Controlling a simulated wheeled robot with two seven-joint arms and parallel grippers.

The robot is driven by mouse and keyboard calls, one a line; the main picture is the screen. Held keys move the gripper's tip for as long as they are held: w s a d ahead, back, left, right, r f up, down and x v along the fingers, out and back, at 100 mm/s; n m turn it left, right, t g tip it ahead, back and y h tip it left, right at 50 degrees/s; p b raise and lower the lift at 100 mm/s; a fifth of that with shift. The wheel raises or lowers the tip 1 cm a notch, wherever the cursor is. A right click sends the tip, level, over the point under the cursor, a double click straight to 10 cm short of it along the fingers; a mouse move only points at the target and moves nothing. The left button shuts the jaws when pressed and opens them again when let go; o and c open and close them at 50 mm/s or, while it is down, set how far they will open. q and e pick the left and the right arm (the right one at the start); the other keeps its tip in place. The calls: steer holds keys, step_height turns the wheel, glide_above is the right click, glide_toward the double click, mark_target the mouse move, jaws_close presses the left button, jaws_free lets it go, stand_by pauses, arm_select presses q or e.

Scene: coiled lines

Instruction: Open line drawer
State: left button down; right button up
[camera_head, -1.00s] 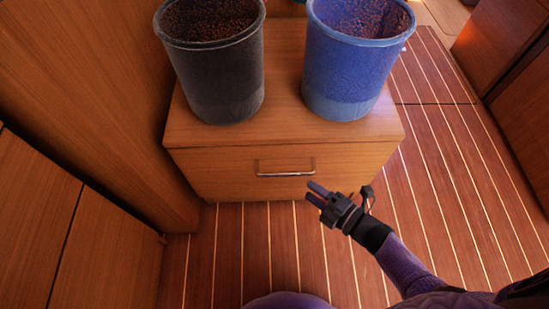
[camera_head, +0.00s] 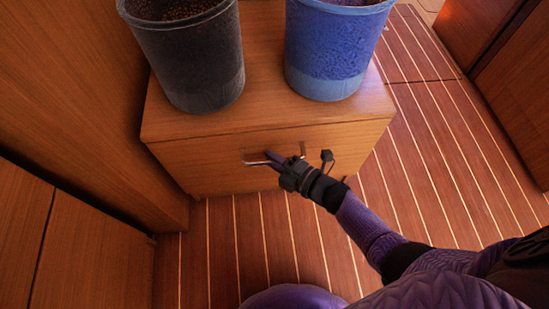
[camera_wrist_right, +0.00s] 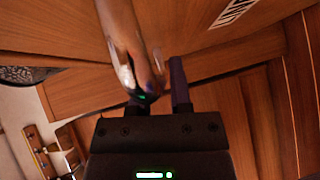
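The line drawer (camera_head: 212,165) is the wooden front of a low cabinet, and it looks closed. Its metal bar handle (camera_head: 255,163) is partly covered by my right gripper (camera_head: 272,159), which has its fingers at the handle. In the right wrist view the shiny handle (camera_wrist_right: 124,45) comes down from the top and overlaps the left finger. The right finger stands apart from it, so the right gripper (camera_wrist_right: 163,90) looks open. I cannot tell whether the bar sits fully between the fingers. My left gripper is not in view.
A black bucket (camera_head: 195,60) and a blue bucket (camera_head: 335,50) stand on the cabinet top (camera_head: 265,95). A wooden wall (camera_head: 75,110) rises close on the left. The striped floor (camera_head: 430,140) is clear in front and to the right.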

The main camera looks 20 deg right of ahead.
jaws_close()
stand_by(1.1)
